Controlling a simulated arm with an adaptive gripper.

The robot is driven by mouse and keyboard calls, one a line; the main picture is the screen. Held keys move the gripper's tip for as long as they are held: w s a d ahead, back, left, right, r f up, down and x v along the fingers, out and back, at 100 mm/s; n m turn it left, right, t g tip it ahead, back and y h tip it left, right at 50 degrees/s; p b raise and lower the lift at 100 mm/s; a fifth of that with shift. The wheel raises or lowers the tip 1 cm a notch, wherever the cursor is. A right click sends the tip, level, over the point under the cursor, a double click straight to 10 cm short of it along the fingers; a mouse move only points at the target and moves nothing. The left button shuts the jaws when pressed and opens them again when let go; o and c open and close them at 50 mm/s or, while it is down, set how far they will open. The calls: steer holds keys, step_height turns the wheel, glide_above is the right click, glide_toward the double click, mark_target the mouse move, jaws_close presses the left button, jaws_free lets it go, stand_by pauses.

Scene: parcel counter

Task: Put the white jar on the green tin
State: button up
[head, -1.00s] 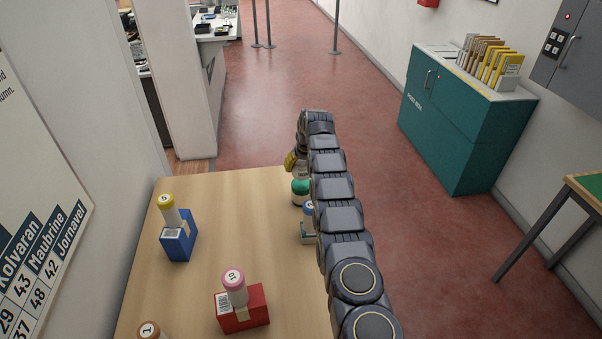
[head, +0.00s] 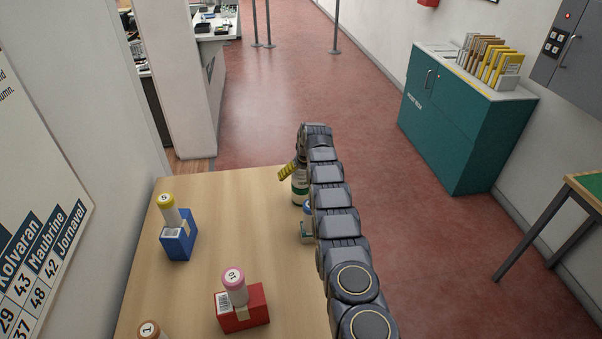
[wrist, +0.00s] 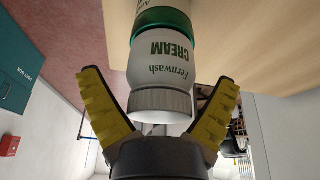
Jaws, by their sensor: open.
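The white jar (wrist: 165,62), lettered "Fernwash CREAM", appears upside down in the wrist view. It stands with its base against the end of the green tin (wrist: 172,22), roughly in line with it; no gap shows between them. My gripper (wrist: 158,95) is open around the jar's lid, with clear space between each yellow finger and the jar. In the head view, my gripper (head: 287,171) is at the table's far edge, above the tin (head: 300,197). My arm hides part of this stack.
On the wooden table (head: 235,215) stand a blue box (head: 177,248) with a yellow-capped bottle and a red box (head: 243,317) with a pink-capped one. A blue-topped item (head: 307,230) is partly behind my arm. The middle of the table is clear.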

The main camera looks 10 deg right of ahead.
steer(key=shift+r, duration=0.15)
steer(key=s+a+r+g, duration=0.1)
steer(key=s+r, duration=0.6)
steer(key=r, duration=0.2)
steer(key=s+a+r, duration=0.1)
steer(key=s+r, duration=0.5)
steer(key=r, duration=0.3)
steer(key=s+r+m+g, duration=0.1)
steer(key=s+r+g, duration=0.1)
steer(key=s, duration=1.9)
steer(key=s+r+m+g, duration=0.1)
steer(key=s+r+g, duration=0.1)
steer(key=s, duration=2)
steer(key=shift+d+g+h, duration=0.3)
steer(key=shift+d+g, duration=0.15)
steer(key=shift+g, duration=0.05)
